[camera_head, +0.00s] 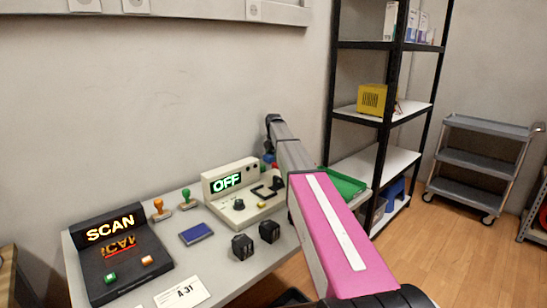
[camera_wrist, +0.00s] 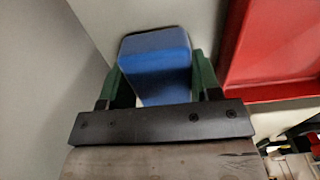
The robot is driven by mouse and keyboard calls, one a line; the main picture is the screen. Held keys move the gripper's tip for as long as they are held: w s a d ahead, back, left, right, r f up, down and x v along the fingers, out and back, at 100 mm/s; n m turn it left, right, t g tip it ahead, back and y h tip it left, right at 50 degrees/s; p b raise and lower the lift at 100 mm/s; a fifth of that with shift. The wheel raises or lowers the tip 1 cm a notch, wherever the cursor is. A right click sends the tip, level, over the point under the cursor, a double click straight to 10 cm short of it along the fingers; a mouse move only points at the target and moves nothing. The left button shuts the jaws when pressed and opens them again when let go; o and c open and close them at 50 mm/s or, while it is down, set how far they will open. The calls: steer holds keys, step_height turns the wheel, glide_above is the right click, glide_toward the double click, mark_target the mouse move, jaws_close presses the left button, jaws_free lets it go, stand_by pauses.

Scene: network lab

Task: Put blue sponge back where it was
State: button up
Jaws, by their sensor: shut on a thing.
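The blue sponge (camera_wrist: 155,48) is a blue block held between the two green fingers of my gripper (camera_wrist: 157,78) in the wrist view. The fingers press on its left and right sides. A pale wall or surface lies behind and beside it. In the head view my arm reaches toward the back of the table, and its forward part hides the gripper and most of what is around it. I cannot tell there how high the sponge is held.
A red tray (camera_wrist: 272,45) is right of the sponge in the wrist view. The grey table (camera_head: 225,272) holds a SCAN device (camera_head: 118,250), an OFF device (camera_head: 232,187), stamps, a flat blue pad (camera_head: 196,233), black blocks and a green tray (camera_head: 345,184). A black shelf (camera_head: 385,120) stands right.

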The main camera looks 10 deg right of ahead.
steer(key=shift+f, duration=0.2)
steer(key=o, duration=1.2)
step_height(320, 180, up, 12)
steer(key=shift+r, duration=0.1)
